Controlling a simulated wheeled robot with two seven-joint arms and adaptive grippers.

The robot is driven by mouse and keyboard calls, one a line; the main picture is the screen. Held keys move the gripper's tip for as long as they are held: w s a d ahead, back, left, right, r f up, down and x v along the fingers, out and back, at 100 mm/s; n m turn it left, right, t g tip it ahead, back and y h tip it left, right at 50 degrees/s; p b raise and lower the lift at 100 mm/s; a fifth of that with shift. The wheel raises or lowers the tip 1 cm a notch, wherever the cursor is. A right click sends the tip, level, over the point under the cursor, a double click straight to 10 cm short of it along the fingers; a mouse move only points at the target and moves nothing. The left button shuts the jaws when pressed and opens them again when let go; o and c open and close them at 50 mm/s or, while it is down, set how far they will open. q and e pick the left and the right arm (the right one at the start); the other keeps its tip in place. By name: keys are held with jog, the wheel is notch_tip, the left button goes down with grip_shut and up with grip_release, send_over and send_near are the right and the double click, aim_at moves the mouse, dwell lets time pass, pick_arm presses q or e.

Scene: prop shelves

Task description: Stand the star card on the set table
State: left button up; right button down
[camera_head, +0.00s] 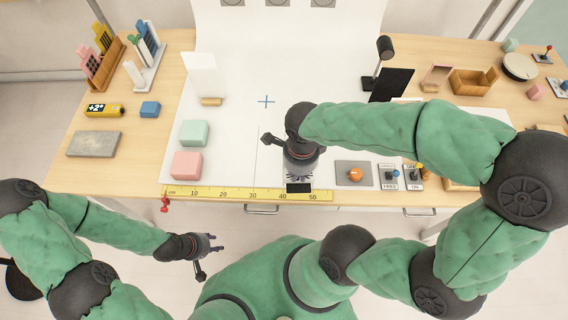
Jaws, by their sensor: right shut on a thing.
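My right gripper (298,176) is over the front of the white set table (235,140), pointing down, shut on a small dark flat thing (299,188). Its face is not readable, so I cannot tell whether it is the star card. A blue cross (266,101) is marked on the white surface behind the gripper. My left gripper (215,245) is in front of the table, empty, with its fingers apart. No star can be made out on any card in view.
A yellow ruler (240,194) lies along the front edge. Pink (187,165) and green (194,133) blocks and a white panel (203,75) stand left. A wooden rack (103,72) and a grey rack (149,70) hold cards. A black lamp (384,48) and black panel (391,85) stand right.

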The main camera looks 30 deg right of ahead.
jog(key=shift+s+f, duration=0.1)
jog(key=shift+w+d+f+m, duration=0.1)
jog(key=shift+w+f+m, duration=0.05)
jog(key=shift+w+m, duration=0.2)
jog(key=shift+w+d+f+b, duration=0.5)
jog(key=shift+w+f+b, duration=0.25)
jog(key=shift+w+f, duration=1.4)
jog(key=shift+w+d+f+b, duration=0.45)
jog(key=shift+w+f+b, duration=0.25)
jog(key=shift+w+f, duration=1.4)
jog(key=shift+w+d+f+b, duration=0.5)
jog(key=shift+w+f+b, duration=0.25)
jog(key=shift+w+f, duration=1.35)
jog(key=shift+f, duration=0.15)
jog(key=c, duration=1.3)
grip_release()
